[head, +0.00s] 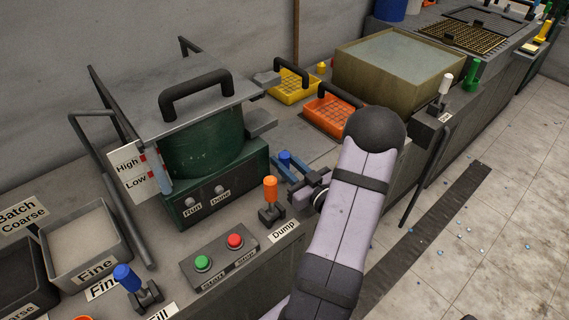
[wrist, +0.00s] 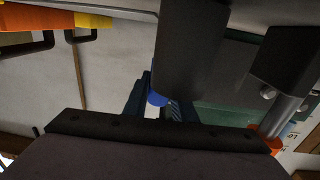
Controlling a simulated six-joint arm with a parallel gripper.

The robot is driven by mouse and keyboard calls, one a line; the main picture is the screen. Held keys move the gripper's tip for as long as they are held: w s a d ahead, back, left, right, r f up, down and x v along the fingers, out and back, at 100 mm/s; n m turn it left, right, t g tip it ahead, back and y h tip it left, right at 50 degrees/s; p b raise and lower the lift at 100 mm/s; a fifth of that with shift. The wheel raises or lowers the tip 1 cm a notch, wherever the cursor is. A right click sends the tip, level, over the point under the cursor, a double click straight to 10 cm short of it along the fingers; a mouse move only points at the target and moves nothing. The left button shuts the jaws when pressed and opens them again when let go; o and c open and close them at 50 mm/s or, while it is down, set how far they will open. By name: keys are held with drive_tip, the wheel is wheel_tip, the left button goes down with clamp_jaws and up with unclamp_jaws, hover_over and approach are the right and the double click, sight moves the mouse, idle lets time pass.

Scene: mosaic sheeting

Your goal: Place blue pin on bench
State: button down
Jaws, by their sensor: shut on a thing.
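The blue pin (head: 285,157) is between the fingers of my gripper (head: 287,166) in the head view. The gripper is shut on it, just right of the green machine and above the grey bench (head: 303,146). In the wrist view a small part of the blue pin (wrist: 156,98) shows between the dark blue fingers, partly hidden by a dark block in front. I cannot tell whether the pin touches the bench.
The green machine (head: 205,145) stands left of my gripper, and the orange-handled Dump lever (head: 270,190) close in front. An orange basket (head: 331,115) and a yellow basket (head: 293,88) sit behind. A blue-handled lever (head: 126,277) stands front left. Bare bench lies behind the gripper.

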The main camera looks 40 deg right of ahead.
drive_tip(key=shift+f, duration=0.3)
drive_tip(key=shift+f, duration=0.2)
drive_tip(key=c, duration=1.5)
unclamp_jaws()
drive_tip(key=shift+o, duration=0.2)
drive_tip(key=shift+r, duration=0.2)
drive_tip(key=shift+s, duration=0.15)
drive_tip(key=s, duration=0.7)
drive_tip(key=s+b, duration=0.1)
drive_tip(key=s, duration=0.3)
drive_tip(key=shift+s+a, duration=0.35)
